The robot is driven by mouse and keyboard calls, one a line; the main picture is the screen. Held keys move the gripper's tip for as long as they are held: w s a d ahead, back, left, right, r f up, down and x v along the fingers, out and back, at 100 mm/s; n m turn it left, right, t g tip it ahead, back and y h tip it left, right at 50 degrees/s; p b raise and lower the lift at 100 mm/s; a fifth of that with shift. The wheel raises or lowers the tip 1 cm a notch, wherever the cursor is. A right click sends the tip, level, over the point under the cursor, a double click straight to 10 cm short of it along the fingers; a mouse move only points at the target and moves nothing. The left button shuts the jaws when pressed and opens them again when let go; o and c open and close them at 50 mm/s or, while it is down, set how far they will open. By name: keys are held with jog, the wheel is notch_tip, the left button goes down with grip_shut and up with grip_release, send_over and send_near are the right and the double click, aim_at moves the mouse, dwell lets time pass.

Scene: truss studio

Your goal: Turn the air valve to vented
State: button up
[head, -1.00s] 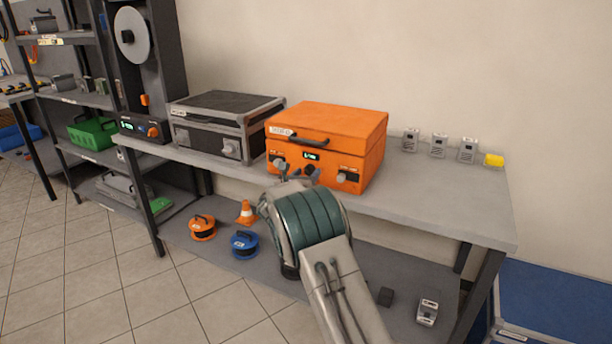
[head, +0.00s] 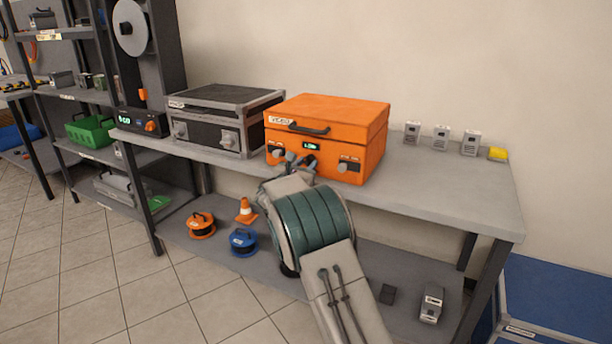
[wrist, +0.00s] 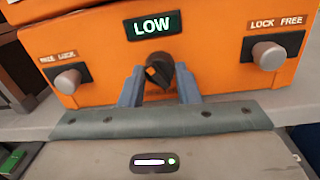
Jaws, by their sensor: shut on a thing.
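The air valve appears to be the black knob (wrist: 160,71) on the front of the orange case (head: 325,115). Its orange mark sits at the upper left of its face in the wrist view. The lit display (wrist: 154,26) above it reads LOW. My gripper (head: 299,163) is at the case front. In the wrist view, its two grey-blue fingers (wrist: 160,86) stand either side of the knob, shut on it. In the head view the fingers partly hide the knob.
A lever-like grey knob stands on each side of the valve, left (wrist: 68,81) and right (wrist: 268,54); the right plate reads LOCK FREE. A grey-black case (head: 222,100) stands left on the bench (head: 440,195). Small grey boxes (head: 441,138) and a yellow block (head: 498,154) are at right.

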jog(key=m+b, duration=0.2)
jog(key=b, duration=0.1)
jog(key=f+m+b, duration=0.1)
jog(key=m+b, duration=0.1)
jog(key=b, duration=0.2)
jog(key=shift+a+m, duration=0.1)
jog(key=shift+m, duration=0.3)
jog(key=m+b, duration=0.3)
jog(key=b, duration=0.2)
jog(key=shift+m+h, duration=0.3)
jog(key=shift+m, duration=0.1)
jog(key=m+b, duration=0.3)
jog(key=shift+a+r+m+b, duration=0.1)
jog(key=shift+r+m+b, duration=0.05)
jog(key=shift+m+b, duration=0.2)
jog(key=shift+w+r+m+b, duration=0.1)
jog(key=shift+r+m+b, duration=0.15)
jog(key=shift+m+b, duration=1.15)
jog(key=shift+m, duration=0.25)
jog(key=o, duration=1)
jog(key=shift+c, duration=0.2)
jog(key=shift+r, duration=0.1)
jog(key=shift+a, duration=0.1)
jog(key=p+v, duration=0.1)
jog(key=v, duration=1.2)
jog(key=shift+s+a, duration=0.3)
